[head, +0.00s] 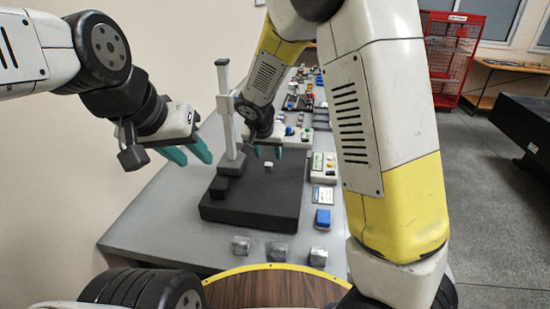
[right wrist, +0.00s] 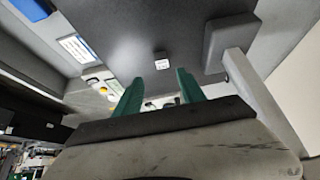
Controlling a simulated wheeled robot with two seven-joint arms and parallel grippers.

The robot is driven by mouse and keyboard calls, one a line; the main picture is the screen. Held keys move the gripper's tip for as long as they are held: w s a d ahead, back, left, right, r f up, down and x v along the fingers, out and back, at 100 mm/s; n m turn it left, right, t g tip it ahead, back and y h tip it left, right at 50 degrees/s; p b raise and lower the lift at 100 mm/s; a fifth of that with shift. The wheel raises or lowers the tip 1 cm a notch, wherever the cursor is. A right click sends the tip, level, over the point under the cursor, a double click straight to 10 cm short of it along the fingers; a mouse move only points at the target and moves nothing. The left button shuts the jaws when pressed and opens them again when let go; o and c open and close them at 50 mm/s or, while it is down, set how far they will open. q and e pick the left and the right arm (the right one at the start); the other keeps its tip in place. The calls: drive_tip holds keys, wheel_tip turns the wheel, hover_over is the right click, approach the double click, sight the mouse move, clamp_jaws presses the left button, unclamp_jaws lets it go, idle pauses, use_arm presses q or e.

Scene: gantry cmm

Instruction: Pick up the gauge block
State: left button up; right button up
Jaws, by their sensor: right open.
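The gauge block (head: 268,166) is a small pale block on the black surface plate (head: 262,218). In the right wrist view the block (right wrist: 161,61) shows a light face with a small dark mark, just beyond the fingertips and roughly between their lines. My right gripper (head: 268,152) is open and empty, above and close to the block, with its teal fingers apart. Its fingers also show in the right wrist view (right wrist: 160,78). My left gripper (head: 191,155) is open and empty, in the air left of the height gauge.
A height gauge (head: 226,120) with a tall pale column stands on the plate's left side. Several grey metal blocks (head: 279,251) line the bench's front edge. The plate's front is clear.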

sight(268, 164)
drive_tip(key=x, duration=0.7)
drive_tip(key=shift+s+a+f, duration=0.1)
drive_tip(key=shift+a+f, duration=0.05)
drive_tip(key=shift+a, duration=0.15)
clamp_jaws()
